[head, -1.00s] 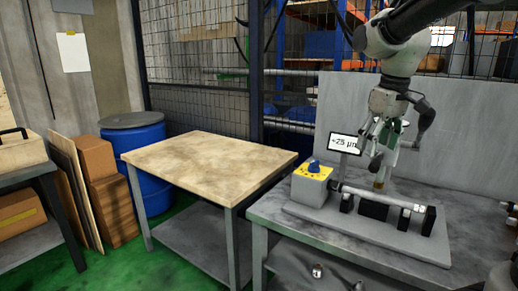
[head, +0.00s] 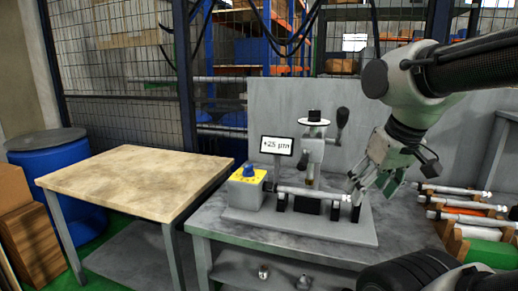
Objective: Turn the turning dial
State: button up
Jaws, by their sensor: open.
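My gripper (head: 374,190) is open and empty. In the picture it is to the right of the dial, near the right end of the metal shaft (head: 310,193), clearly apart from the dial. I cannot tell whether the gripper touches the shaft end.
A small display (head: 277,145) reading about +25 µm stands behind the dial. A gauge stand with a lever (head: 342,118) rises behind the shaft. A bare wooden table (head: 140,182) is at left. Several shafts lie on a rack (head: 460,215) at right.

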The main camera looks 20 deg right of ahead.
aim_at(248, 172)
jog(key=i+j, duration=0.15)
jog(key=j, duration=0.2)
jog(key=i+j, duration=0.2)
jog(key=j, duration=0.15)
jog(key=i, duration=0.45)
